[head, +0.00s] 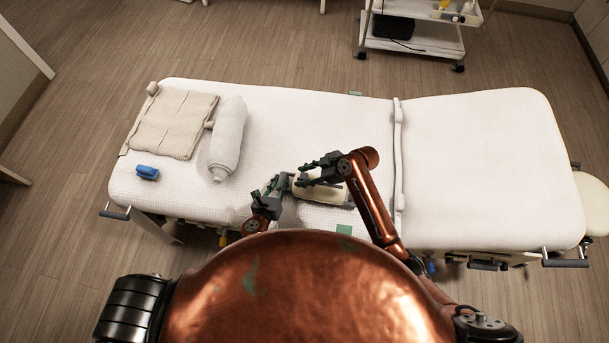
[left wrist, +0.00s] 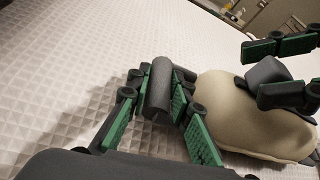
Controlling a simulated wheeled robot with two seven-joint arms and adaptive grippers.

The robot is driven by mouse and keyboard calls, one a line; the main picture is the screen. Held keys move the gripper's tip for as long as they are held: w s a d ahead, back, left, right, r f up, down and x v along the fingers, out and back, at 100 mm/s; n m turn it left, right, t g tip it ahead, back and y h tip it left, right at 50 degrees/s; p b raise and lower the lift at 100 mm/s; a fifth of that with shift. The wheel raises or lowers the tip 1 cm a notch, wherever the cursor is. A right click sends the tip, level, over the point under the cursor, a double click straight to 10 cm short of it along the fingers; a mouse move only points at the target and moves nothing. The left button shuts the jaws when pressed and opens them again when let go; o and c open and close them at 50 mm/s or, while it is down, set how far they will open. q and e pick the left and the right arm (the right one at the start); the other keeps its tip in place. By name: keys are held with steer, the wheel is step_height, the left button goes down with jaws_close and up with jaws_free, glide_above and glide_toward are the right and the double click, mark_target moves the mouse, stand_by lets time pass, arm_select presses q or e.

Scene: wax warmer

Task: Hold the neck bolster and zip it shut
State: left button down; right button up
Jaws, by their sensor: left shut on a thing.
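The cream neck bolster (head: 330,194) lies on the white bed near its front edge; its rounded body also shows in the left wrist view (left wrist: 235,118). My left gripper (head: 270,193) is at its left end. In the left wrist view its green-padded fingers (left wrist: 155,115) are closed around a dark grey cylinder (left wrist: 160,85) at that end, which seems joined to the bolster. My right gripper (head: 312,174) is over the bolster's top, its fingers either side of a dark grey block (left wrist: 268,70), perhaps the zip pull. Whether they touch it is unclear. The zip line is hidden.
A green patch (head: 344,229) is near the front edge. A trolley (head: 415,35) stands behind. The bed's right part is clear.

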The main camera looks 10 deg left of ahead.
steer(key=v, duration=1.2)
stand_by(0.5)
arm_select(q)
steer(key=c, duration=1.7)
jaws_free()
steer(key=shift+o, duration=0.2)
